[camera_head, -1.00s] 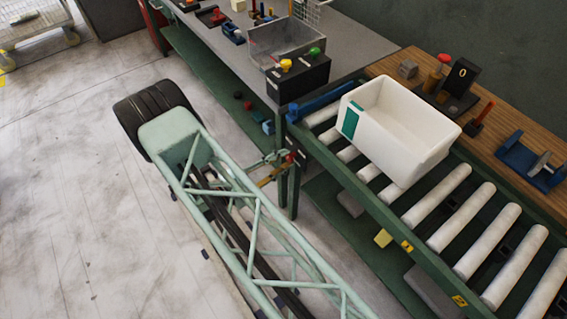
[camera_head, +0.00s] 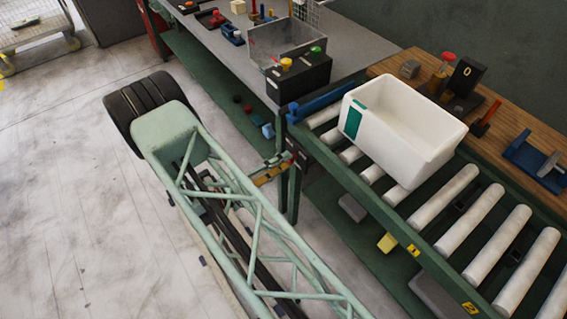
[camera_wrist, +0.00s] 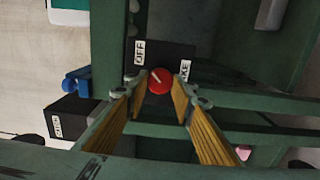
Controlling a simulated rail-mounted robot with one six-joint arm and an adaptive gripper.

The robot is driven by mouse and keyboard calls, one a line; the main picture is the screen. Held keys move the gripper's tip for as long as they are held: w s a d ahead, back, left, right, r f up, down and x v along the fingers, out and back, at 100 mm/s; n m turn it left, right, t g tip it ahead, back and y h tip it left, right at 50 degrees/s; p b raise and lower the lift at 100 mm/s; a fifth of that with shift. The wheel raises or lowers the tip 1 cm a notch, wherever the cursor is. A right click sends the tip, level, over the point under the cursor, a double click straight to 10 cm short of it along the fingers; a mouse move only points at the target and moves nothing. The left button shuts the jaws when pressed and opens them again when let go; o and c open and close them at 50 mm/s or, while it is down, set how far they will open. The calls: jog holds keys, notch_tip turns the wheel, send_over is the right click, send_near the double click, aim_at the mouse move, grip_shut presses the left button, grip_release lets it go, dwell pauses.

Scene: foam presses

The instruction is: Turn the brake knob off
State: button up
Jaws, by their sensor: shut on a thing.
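The brake knob (camera_wrist: 159,81) is round and red with a white pointer line, on a dark panel (camera_wrist: 170,58) in the wrist view. The line slants up and left, toward the side of the white OFF label (camera_wrist: 139,52). A second label (camera_wrist: 185,71), partly hidden by a finger, stands at the right and ends in "KE". My gripper (camera_wrist: 161,82) has its two orange-brown fingers on either side of the knob, shut on it. In the head view my gripper (camera_head: 275,170) is beside the conveyor's end leg, and the knob is too small to make out clearly.
Green frame bars (camera_wrist: 240,108) run close around the knob in the wrist view. A white tote (camera_head: 400,130) sits on the roller conveyor (camera_head: 440,250). A workbench (camera_head: 350,45) with a grey bin (camera_head: 285,45) adjoins it. The floor at left is clear.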

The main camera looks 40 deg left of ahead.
dwell(0.3)
jog(key=o, duration=0.8)
jog(key=shift+o, duration=0.2)
jog(key=v, duration=1.2)
jog(key=shift+r, duration=0.1)
dwell(0.3)
